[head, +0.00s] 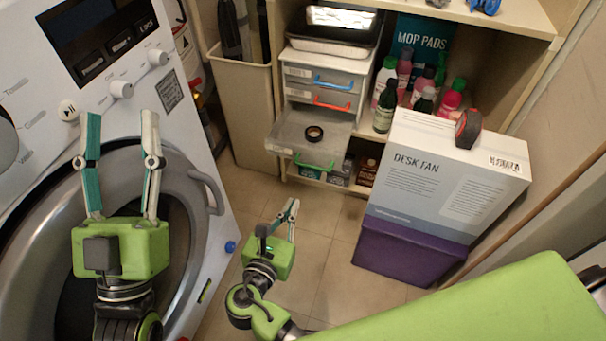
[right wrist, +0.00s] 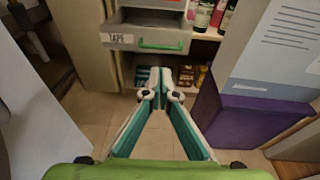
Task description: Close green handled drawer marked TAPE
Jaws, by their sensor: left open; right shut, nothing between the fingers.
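The grey drawer (head: 290,134) with the green handle (head: 314,163) stands pulled out from the small drawer unit on the shelf. A black roll of tape (head: 314,133) lies in it. In the right wrist view the TAPE label (right wrist: 120,38) is on its front, left of the green handle (right wrist: 160,46). My right gripper (head: 291,207) is shut and empty, in front of and below the drawer, apart from it. Its fingertips (right wrist: 159,76) show below the handle in the right wrist view. My left gripper (head: 121,118) is open and empty in front of the washing machine.
Drawers with blue (head: 334,83) and red (head: 332,104) handles sit shut above. A desk fan box (head: 440,180) on a purple box (head: 405,250) stands to the right. A washing machine (head: 160,95) stands left. The floor (head: 325,245) between is clear.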

